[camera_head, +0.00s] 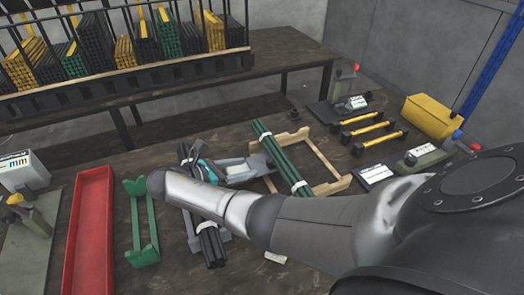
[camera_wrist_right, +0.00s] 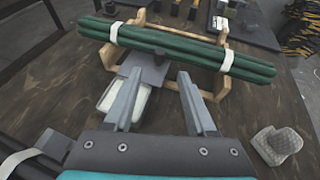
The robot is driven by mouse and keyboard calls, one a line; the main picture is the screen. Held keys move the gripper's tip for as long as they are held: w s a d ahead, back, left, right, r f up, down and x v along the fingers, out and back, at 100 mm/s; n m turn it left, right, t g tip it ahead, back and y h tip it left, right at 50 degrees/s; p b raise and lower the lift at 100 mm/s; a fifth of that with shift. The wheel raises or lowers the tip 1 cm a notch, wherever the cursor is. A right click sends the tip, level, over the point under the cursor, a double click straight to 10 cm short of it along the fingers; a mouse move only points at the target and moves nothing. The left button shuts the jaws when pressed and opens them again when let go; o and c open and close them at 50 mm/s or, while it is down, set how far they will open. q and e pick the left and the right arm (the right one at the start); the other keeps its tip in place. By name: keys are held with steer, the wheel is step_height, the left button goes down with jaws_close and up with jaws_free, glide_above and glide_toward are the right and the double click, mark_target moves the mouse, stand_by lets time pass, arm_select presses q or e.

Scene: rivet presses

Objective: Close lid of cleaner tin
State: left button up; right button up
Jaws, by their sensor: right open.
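The cleaner tin appears to be the small grey box with a pale, whitish inside (camera_wrist_right: 130,104), partly hidden by a finger in the right wrist view. A flat grey plate (camera_wrist_right: 150,66), probably its raised lid, stands at its far side, near the green rod bundle. In the head view the whitish part (camera_head: 238,170) shows between my fingers. My right gripper (camera_wrist_right: 158,76) is open with nothing between its fingertips, over the tin's right side; it also shows in the head view (camera_head: 246,170). I cannot tell whether it touches the lid. My left gripper is not in view.
A bundle of green rods (camera_head: 282,158) lies across a wooden cradle (camera_head: 328,150) just beyond. Black rods (camera_head: 208,238) lie beneath my right arm. A green cradle (camera_head: 142,220) and red tray (camera_head: 90,235) are to the left. A grey patterned object (camera_wrist_right: 276,144) lies right in the wrist view.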

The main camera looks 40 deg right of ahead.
mark_target(267, 163)
steer(key=b+x, duration=0.1)
steer(key=x, duration=0.6)
steer(key=shift+w, duration=0.1)
steer(key=shift+d+f, duration=0.1)
steer(key=shift+d, duration=0.15)
steer(key=c, duration=0.8)
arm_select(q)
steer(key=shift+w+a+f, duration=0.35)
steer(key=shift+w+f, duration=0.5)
arm_select(e)
jaws_close()
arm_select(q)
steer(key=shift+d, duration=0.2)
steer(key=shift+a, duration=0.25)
